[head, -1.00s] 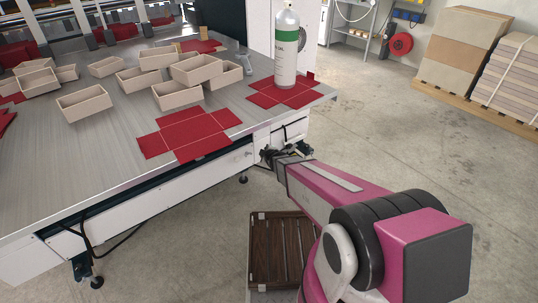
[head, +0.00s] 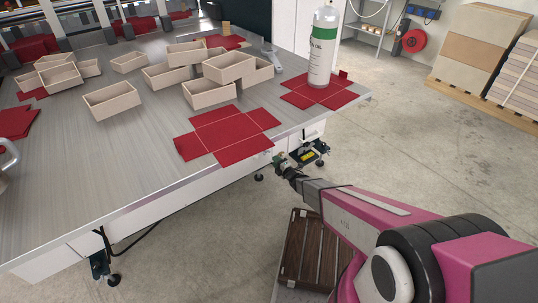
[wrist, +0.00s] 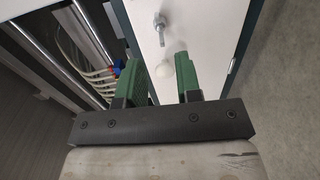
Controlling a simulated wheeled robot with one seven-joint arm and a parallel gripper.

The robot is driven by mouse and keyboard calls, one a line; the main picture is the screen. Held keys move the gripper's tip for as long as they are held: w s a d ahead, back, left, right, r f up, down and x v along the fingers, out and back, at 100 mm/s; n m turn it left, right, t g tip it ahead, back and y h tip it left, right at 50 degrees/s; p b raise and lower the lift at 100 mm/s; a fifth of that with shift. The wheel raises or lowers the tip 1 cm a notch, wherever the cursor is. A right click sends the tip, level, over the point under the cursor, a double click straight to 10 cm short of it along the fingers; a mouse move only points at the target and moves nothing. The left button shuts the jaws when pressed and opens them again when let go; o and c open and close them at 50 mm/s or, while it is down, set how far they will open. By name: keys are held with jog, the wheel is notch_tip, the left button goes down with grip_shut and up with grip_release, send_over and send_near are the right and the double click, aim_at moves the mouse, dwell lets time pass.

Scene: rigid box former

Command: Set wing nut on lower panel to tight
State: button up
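In the wrist view a small metal threaded fastener (wrist: 159,27) stands out from a white panel (wrist: 200,18). It looks like the wing nut on its stud, but its wings and setting are too small to tell. My gripper (wrist: 158,60) has two green fingers spread apart with nothing held between them. The fastener is ahead of the fingertips, apart from them. In the head view my gripper (head: 285,166) is low beside the right end of the machine table, and the fastener cannot be made out there.
A pale round knob (wrist: 184,71) shows by the right finger. Cables and blue fittings (wrist: 118,66) run on the left. The table (head: 90,155) carries cartons, red blanks (head: 228,130) and an oil bottle (head: 322,50).

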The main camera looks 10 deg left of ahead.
aim_at(266, 152)
jog(key=x, duration=0.8)
grip_shut()
